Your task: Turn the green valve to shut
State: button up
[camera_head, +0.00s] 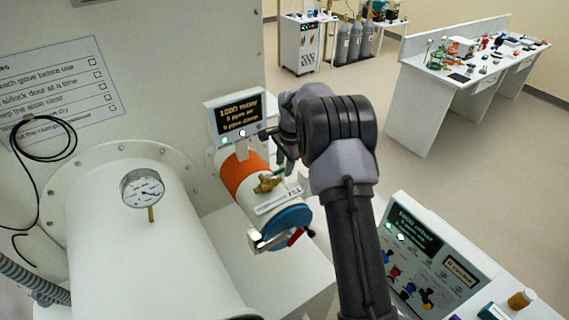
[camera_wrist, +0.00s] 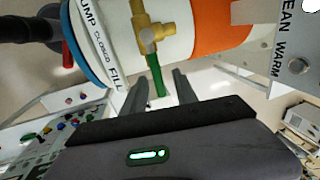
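The green valve lever (camera_wrist: 156,75) sticks out from a brass valve body (camera_wrist: 147,30) on the side of a white cylinder with an orange band. A label (camera_wrist: 101,45) beside it reads PUMP, CLOSED, FILL. The lever points down in the wrist view, toward my gripper (camera_wrist: 157,86). My gripper is open, one finger on each side of the lever's end in that view; I see no contact. In the head view the brass body (camera_head: 268,184) shows below my gripper (camera_head: 283,163), and the lever (camera_head: 279,173) is partly hidden.
A small display (camera_head: 240,118) stands just behind the cylinder. A blue end cap (camera_head: 287,219) with a clamp is at its near end. A large white chamber with a dial gauge (camera_head: 142,188) is at left. A control panel (camera_head: 420,245) is at lower right.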

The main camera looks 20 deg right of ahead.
jog(key=shift+s, duration=0.3)
jog(key=shift+c, duration=0.4)
jog(key=shift+w, duration=0.15)
grip_shut()
jog(key=shift+r, duration=0.1)
dwell(0.6)
